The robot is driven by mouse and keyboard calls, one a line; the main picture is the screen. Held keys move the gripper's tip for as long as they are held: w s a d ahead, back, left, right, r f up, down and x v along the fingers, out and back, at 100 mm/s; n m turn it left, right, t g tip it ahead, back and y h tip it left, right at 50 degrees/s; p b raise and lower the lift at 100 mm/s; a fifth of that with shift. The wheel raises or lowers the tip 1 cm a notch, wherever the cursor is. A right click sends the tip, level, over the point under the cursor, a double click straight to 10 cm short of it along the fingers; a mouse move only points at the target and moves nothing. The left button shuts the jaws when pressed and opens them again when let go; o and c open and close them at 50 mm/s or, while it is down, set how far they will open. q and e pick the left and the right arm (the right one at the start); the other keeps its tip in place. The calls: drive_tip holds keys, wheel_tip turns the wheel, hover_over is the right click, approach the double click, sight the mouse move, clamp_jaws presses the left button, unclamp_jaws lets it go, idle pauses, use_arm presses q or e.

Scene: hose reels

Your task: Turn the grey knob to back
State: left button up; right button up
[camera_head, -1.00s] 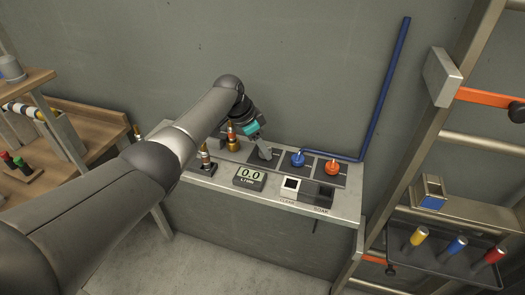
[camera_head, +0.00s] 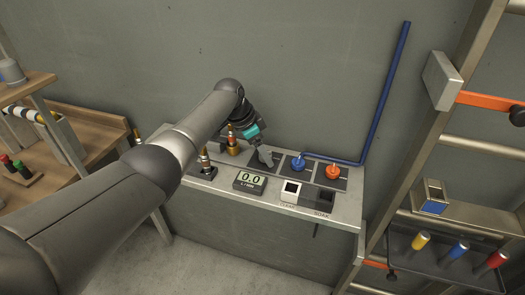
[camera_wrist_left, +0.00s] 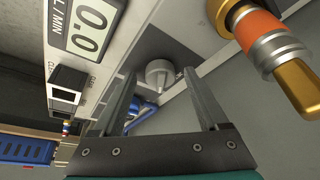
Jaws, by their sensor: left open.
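The grey knob (camera_wrist_left: 160,74) shows in the left wrist view, on a dark square plate on the bench panel, with its narrow pointer towards the bottom of the picture. In the left wrist view the two fingers stand apart, one on each side of the knob. I cannot tell whether they touch it. My right gripper is not in view.
A blue knob (camera_head: 298,164) and an orange knob (camera_head: 333,171) stand to the right. A display (camera_head: 250,182) reading 0.0 and two switches (camera_head: 291,192) are in front. Brass fittings (camera_head: 232,139) stand close left. A blue pipe (camera_head: 385,90) rises behind.

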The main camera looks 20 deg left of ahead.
use_arm(q)
drive_tip(key=p+v, duration=0.3)
drive_tip(key=v, duration=1.2)
drive_tip(key=shift+a, duration=0.15)
